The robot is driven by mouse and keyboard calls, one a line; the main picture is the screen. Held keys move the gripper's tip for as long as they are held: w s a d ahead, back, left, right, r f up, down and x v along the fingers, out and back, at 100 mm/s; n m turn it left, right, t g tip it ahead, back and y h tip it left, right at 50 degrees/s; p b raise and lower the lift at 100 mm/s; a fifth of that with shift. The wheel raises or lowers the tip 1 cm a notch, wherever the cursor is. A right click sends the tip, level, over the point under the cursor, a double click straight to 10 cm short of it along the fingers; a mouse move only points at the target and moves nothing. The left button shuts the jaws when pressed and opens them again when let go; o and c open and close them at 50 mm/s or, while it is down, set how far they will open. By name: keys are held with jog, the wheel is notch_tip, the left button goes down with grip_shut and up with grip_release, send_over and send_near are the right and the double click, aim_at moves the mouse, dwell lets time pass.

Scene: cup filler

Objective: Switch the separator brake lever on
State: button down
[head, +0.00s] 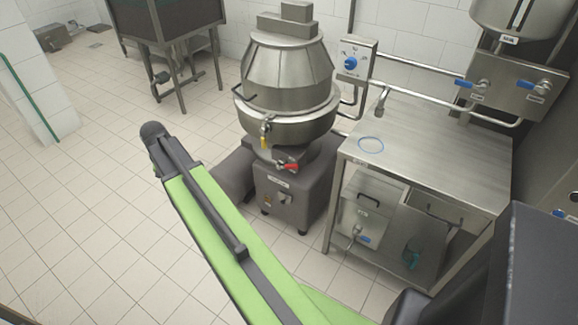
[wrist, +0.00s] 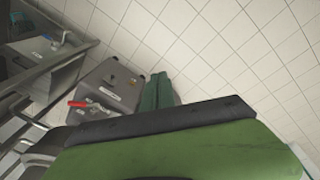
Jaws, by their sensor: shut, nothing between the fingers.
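The steel separator (head: 288,75) stands on a grey base (head: 292,190) at the middle of the head view. A thin black bent lever (head: 243,93) sticks out at the left of its bowl rim. A red-handled lever (head: 287,166) sits low at the front and also shows in the wrist view (wrist: 80,104). A yellow-handled valve (head: 264,140) hangs above it. I cannot tell from a label which one is the brake. My green arm reaches up from the bottom, its dark end left of the separator. My gripper's fingers do not show in either view.
A steel table (head: 435,150) with a blue ring (head: 370,144) stands right of the separator. A control box with a blue knob (head: 350,63) is on the wall behind. Pipes with blue handles run at the upper right. The tiled floor (head: 90,200) at left is clear.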

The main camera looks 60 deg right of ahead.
jog(key=s+d+f+m+h+b, duration=0.1)
jog(key=s+d+f+m+b, duration=0.15)
jog(key=d, duration=0.85)
jog(key=s+d+f+m+b, duration=0.1)
jog(key=d+f+m, duration=0.2)
jog(key=d, duration=0.9)
jog(key=m+g+b, duration=0.2)
jog(key=m+b, duration=0.1)
jog(key=m, duration=0.2)
send_over(288, 166)
jog(key=w+a, duration=0.2)
jog(key=a, duration=0.1)
jog(key=f, duration=0.2)
jog(key=shift+s+d+r+h, duration=0.15)
jog(key=shift+s+r+h, duration=0.1)
jog(key=shift+h, duration=0.05)
jog(key=b+x, duration=0.9)
jog(key=x, duration=0.1)
jog(key=shift+w+f, duration=0.1)
jog(key=shift+f, duration=0.05)
